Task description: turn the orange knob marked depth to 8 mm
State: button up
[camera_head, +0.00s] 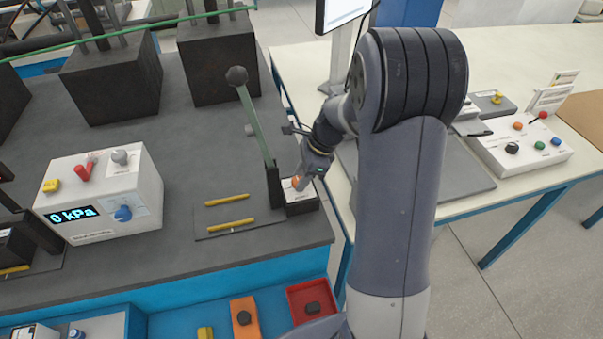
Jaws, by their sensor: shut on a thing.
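The orange knob (295,184) sits on a small box (302,208) with a pale top and dark sides, near the right edge of the dark bench. My gripper (301,183) reaches down to it from the upper right and is shut on the knob. The fingers hide part of the knob. The depth marking and the scale are too small to read, so the knob's setting cannot be told.
A lever with a black ball (237,76) stands just left of the knob box. Yellow bars (229,225) lie left of it. A white box reading 0 kPa (100,194) is further left. A panel with several coloured knobs (522,150) stands on the right table.

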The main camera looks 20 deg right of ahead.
jog(key=shift+m, duration=0.5)
jog(key=o, duration=1)
jog(key=shift+c, duration=0.2)
jog(key=v, duration=1.1)
jog(key=shift+s, duration=0.2)
jog(key=shift+a+f, duration=0.1)
jog(key=shift+a, duration=0.1)
jog(key=x, duration=1)
jog(key=shift+w+f, duration=0.2)
jog(key=shift+f, duration=0.15)
jog(key=shift+r, duration=0.1)
